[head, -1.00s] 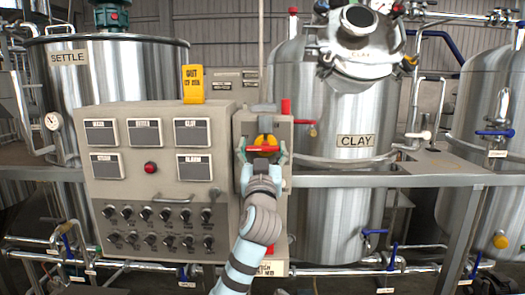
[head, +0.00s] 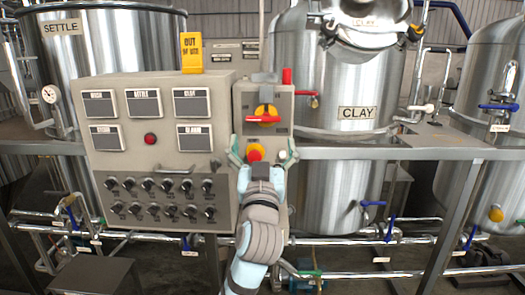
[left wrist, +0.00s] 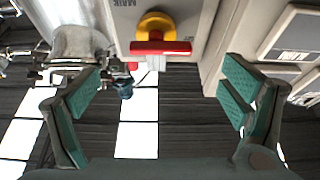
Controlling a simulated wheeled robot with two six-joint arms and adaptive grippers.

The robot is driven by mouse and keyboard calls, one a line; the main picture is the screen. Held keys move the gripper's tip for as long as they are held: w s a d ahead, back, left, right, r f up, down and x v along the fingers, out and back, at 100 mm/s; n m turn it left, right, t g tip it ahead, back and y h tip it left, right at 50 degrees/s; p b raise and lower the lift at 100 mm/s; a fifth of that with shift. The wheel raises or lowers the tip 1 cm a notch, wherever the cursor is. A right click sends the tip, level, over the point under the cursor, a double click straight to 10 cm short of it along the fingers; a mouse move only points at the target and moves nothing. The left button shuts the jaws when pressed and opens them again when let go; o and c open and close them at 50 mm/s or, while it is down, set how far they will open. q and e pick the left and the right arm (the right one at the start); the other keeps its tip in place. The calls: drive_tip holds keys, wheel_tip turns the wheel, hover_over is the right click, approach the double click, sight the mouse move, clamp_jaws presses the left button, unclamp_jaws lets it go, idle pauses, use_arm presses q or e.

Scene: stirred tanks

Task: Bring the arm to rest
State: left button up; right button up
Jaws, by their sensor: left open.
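My left gripper (head: 262,153) is open and empty in front of the narrow switch box (head: 281,101) beside the control panel. A yellow rotary switch with a red handle (head: 266,117) sits on the box above the gripper, its handle lying level. A red round button on a yellow base (head: 254,153) shows between the fingers; I cannot tell whether they touch anything. In the left wrist view the open fingers (left wrist: 158,105) stand wide apart with nothing between them, and the red handle (left wrist: 160,48) is beyond them. My right gripper is out of view.
The control panel (head: 165,77) with displays and dark knobs stands left of the switch box. A yellow tag (head: 191,53) stands on its top. The clay tank (head: 325,90) and the settle tank (head: 118,50) stand behind. A metal rail (head: 390,153) and pipes run across.

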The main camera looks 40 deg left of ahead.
use_arm(q)
drive_tip(key=shift+v, duration=1.4)
